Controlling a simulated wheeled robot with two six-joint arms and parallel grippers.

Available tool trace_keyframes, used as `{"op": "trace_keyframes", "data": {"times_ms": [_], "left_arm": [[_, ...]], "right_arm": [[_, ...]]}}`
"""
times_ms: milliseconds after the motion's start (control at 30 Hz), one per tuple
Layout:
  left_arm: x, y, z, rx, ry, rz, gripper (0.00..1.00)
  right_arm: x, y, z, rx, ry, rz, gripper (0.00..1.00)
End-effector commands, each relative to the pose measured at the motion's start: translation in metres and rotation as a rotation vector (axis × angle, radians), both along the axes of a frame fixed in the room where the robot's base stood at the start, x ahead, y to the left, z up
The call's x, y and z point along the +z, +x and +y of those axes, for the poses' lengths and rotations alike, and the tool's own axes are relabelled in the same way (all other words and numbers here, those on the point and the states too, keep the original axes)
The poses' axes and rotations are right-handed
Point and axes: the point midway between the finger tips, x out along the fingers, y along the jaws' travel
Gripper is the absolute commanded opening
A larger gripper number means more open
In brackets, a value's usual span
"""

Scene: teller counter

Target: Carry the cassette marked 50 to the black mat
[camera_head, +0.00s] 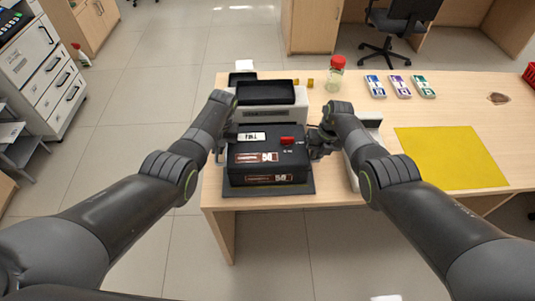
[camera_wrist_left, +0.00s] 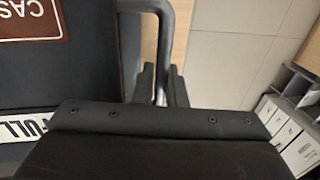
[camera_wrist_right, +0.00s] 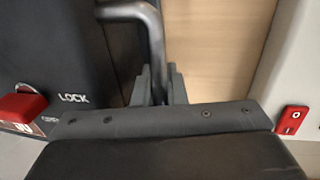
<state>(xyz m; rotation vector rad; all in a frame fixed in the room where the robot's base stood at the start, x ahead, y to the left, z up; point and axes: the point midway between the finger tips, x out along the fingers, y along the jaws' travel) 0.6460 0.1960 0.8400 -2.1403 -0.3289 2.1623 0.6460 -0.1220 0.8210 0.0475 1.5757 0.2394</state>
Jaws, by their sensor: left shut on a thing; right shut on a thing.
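The black cassette marked 50 (camera_head: 268,160) is at the front left of the counter, with a FULL label and a red latch on top. It is over the black mat (camera_head: 270,190), whose front edge shows below it; I cannot tell whether it touches the mat. My left gripper (camera_head: 224,146) is shut on the cassette's left handle (camera_wrist_left: 165,40). My right gripper (camera_head: 318,146) is shut on its right handle (camera_wrist_right: 152,40). The word LOCK and the red latch (camera_wrist_right: 22,105) show in the right wrist view.
A grey machine with a black top (camera_head: 268,97) stands close behind the cassette. A white device (camera_head: 352,170) stands to its right, partly behind my right arm. A red-lidded jar (camera_head: 335,78), several small packs (camera_head: 400,87) and a yellow mat (camera_head: 452,157) lie further right.

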Motion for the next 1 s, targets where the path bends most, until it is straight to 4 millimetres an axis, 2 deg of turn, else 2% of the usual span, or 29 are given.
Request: {"op": "trace_keyframes", "data": {"times_ms": [467,1000], "left_arm": [[0.007,0.001,0.0,0.0,0.0,-0.002,0.0],[0.046,0.001,0.0,0.0,0.0,-0.002,0.0]], "right_arm": [[0.008,0.002,0.0,0.0,0.001,-0.004,0.0],[0.046,0.002,0.0,0.0,0.001,-0.004,0.0]]}}
